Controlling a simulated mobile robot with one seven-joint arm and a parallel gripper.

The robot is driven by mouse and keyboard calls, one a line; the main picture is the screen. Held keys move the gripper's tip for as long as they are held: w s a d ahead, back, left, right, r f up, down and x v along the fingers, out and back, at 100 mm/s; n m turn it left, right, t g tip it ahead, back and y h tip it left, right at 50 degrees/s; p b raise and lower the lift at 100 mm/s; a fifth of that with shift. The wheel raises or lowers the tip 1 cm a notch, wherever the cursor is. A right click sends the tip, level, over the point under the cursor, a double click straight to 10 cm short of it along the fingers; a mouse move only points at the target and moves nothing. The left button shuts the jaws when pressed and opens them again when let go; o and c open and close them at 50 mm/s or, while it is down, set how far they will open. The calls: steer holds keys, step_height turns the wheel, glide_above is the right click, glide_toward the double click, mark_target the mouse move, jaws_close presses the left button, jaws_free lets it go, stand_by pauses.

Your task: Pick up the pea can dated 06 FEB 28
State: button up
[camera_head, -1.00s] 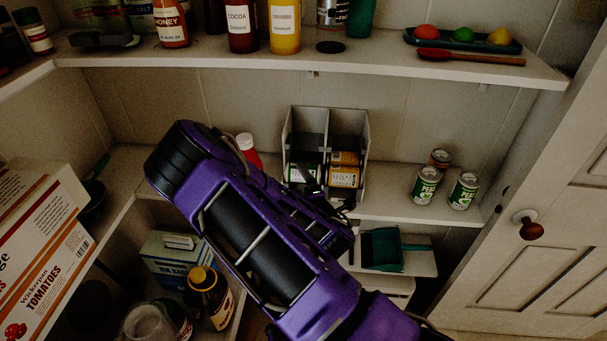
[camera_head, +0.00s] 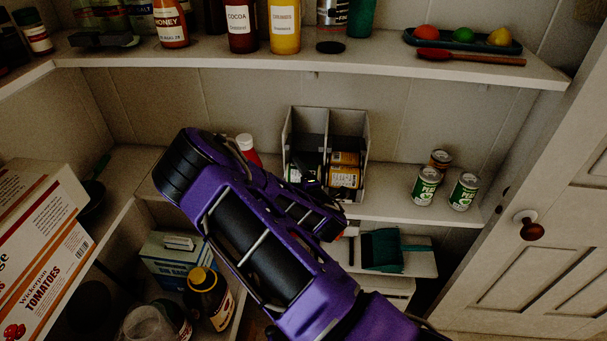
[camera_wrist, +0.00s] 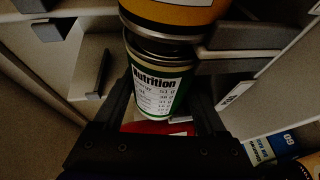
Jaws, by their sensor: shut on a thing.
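My gripper (camera_wrist: 166,92) is shut on a green-and-white can (camera_wrist: 160,90). Its "Nutrition" panel faces the wrist camera, and no date shows on it. One dark finger is on each side of the can. In the head view my purple arm reaches to the two-bay can rack (camera_head: 363,150), and a green-and-white can (camera_head: 293,174) shows in the left bay, partly hidden by my arm. Two pea cans (camera_head: 424,187) (camera_head: 464,191) stand upright on the shelf to the right; their dates cannot be read.
Orange-label cans (camera_head: 343,176) lie in the rack's right bay; an orange can (camera_wrist: 175,15) is very close to the held can in the wrist view. Another can (camera_head: 440,158) stands behind the pea cans. A red bottle (camera_head: 249,152) stands left of the rack. An upper shelf (camera_head: 370,62) overhangs.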

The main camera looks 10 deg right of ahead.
jaws_close()
steer(key=shift+r, duration=0.1)
